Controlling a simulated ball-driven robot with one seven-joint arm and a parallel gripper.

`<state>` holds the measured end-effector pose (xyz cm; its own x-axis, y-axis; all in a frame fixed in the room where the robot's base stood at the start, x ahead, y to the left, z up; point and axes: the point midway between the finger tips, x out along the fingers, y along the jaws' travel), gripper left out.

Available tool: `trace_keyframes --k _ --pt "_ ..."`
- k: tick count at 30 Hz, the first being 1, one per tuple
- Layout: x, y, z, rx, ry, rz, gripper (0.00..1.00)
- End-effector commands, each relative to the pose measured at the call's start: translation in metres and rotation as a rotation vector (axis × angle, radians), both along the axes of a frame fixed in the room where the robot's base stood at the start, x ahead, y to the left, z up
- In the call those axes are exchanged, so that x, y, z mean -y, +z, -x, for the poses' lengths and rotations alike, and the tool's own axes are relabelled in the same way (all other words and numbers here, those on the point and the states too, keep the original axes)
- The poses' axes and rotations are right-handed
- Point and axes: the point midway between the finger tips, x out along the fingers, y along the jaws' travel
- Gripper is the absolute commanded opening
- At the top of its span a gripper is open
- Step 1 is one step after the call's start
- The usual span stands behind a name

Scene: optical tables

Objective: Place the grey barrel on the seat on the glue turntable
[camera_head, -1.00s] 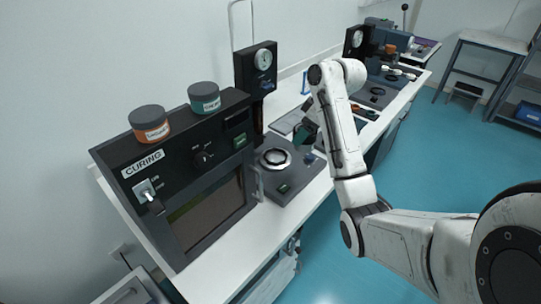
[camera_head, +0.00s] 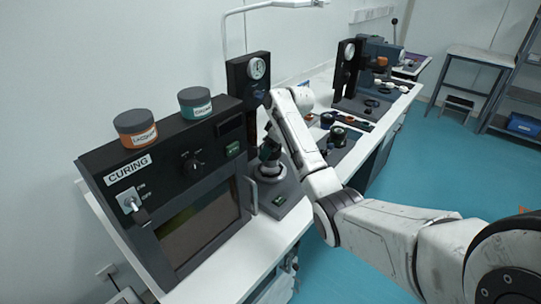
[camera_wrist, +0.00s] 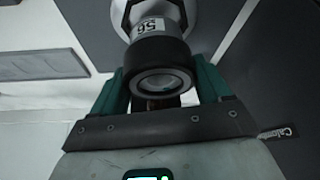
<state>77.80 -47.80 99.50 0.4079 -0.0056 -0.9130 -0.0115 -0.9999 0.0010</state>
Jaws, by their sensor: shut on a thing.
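The grey barrel (camera_wrist: 152,25) shows in the wrist view, with a black end ring (camera_wrist: 158,55), a glass lens and a white label reading 56. My gripper (camera_wrist: 160,82) is shut on it, with a teal finger on each side. In the head view my gripper (camera_head: 268,150) is directly over the glue turntable (camera_head: 283,198), beside the curing oven. The pale round seat (camera_head: 268,174) is partly covered by the gripper. In the wrist view a pale disc lies behind the barrel's far end; I cannot tell whether they touch.
The curing oven (camera_head: 190,158) stands left of the turntable, with two jars (camera_head: 136,128) on top. A black dial post (camera_head: 249,78) rises behind my gripper. Several small parts lie on a tray (camera_head: 349,121) farther along the bench.

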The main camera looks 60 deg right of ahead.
Motion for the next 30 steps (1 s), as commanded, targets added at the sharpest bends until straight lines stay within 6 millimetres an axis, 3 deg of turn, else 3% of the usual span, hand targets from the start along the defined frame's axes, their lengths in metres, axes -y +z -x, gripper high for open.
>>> trace_keyframes --k 6,19,20,27,30 --pt "0.0 -0.026 0.0 -0.001 -0.001 -0.001 0.41" --pt "0.0 -0.035 -0.001 0.0 0.0 0.0 0.41" --pt "0.0 -0.035 0.0 -0.001 0.0 -0.001 0.78" --pt "0.0 -0.035 0.0 -0.001 0.0 -0.001 1.0" --pt "0.0 -0.035 0.0 -0.001 0.0 -0.001 1.0"
